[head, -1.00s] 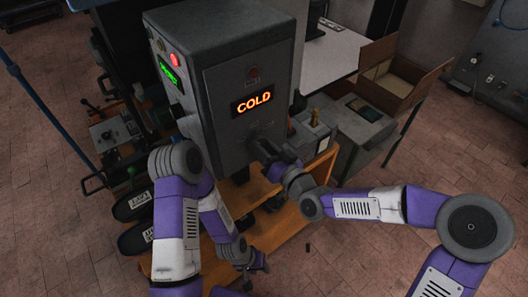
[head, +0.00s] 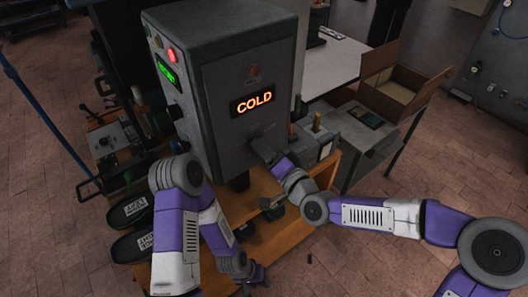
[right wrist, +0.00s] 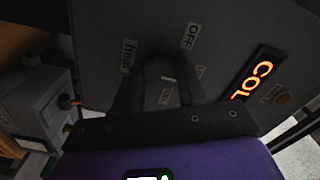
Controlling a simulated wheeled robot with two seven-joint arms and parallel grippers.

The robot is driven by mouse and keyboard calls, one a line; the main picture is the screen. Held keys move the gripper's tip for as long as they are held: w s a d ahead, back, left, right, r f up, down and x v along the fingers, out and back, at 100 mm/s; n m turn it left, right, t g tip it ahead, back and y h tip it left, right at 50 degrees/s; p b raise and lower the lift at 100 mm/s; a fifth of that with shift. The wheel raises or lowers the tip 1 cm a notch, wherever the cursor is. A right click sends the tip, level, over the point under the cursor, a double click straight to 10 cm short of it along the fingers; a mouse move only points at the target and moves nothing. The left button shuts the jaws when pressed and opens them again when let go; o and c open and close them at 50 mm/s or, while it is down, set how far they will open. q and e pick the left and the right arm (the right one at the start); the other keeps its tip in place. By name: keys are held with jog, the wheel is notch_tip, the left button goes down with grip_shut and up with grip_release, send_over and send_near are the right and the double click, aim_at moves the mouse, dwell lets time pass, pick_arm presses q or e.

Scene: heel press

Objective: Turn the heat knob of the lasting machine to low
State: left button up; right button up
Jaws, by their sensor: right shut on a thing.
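The lasting machine (head: 225,80) is a tall grey cabinet with a lit orange COLD display (head: 254,103) on its front. The heat knob (right wrist: 160,70) sits below that display, among labels reading "heat" (right wrist: 128,54) and "OFF" (right wrist: 189,37); other labels are partly hidden by the fingers. My right gripper (right wrist: 160,82) is at the front panel, shut on the knob with a dark finger on each side. It also shows in the head view (head: 262,146), where it hides the knob. My left gripper (head: 252,277) hangs low in front of the wooden shelf, apart from the machine; its fingers are too small to judge.
A wooden shelf stand (head: 285,240) is under the machine. Black shoe forms with white labels (head: 130,212) lie at its left. A grey bench with an open cardboard box (head: 400,85) stands to the right. A red light (head: 172,55) and green display (head: 166,74) are on the machine's left side.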

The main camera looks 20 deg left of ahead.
dwell(0.4)
jog(key=o, duration=1.1)
jog(key=shift+c, duration=0.2)
jog(key=v, duration=0.7)
jog(key=shift+s+d, duration=0.2)
jog(key=shift+d, duration=0.05)
